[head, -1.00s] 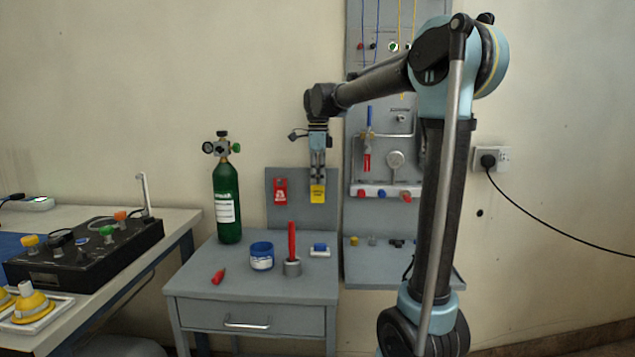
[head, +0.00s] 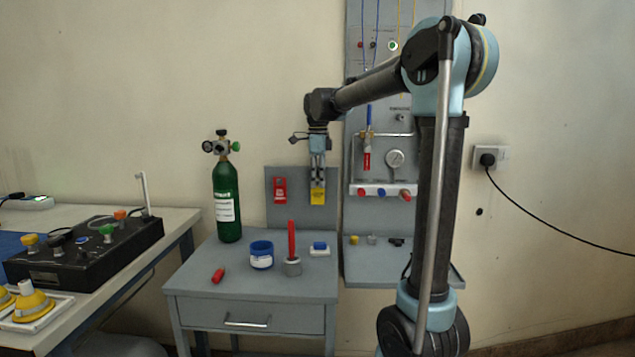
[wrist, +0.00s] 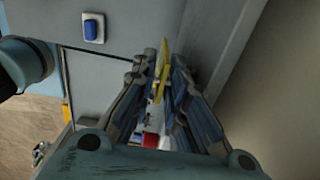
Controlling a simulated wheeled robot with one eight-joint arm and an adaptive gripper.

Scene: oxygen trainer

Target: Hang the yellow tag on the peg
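The yellow tag (head: 318,197) is upright against the grey back panel (head: 296,213), to the right of a red tag (head: 280,190). My gripper (head: 318,184) points down at the top of the yellow tag. In the wrist view the yellow tag (wrist: 163,58) shows edge-on between my two fingers (wrist: 161,68). The fingers stand apart, with a gap visible on the tag's left side; the right finger is close to it. The peg is hidden behind the tag and fingers, so I cannot see how the tag sits on it.
On the grey table (head: 205,285) stand a green cylinder (head: 226,205), a blue-and-white cup (head: 261,255), a red rod in a grey holder (head: 292,265), a blue-and-white block (head: 320,249) and a red piece (head: 218,275). A valve panel (head: 375,215) rises close on the right.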

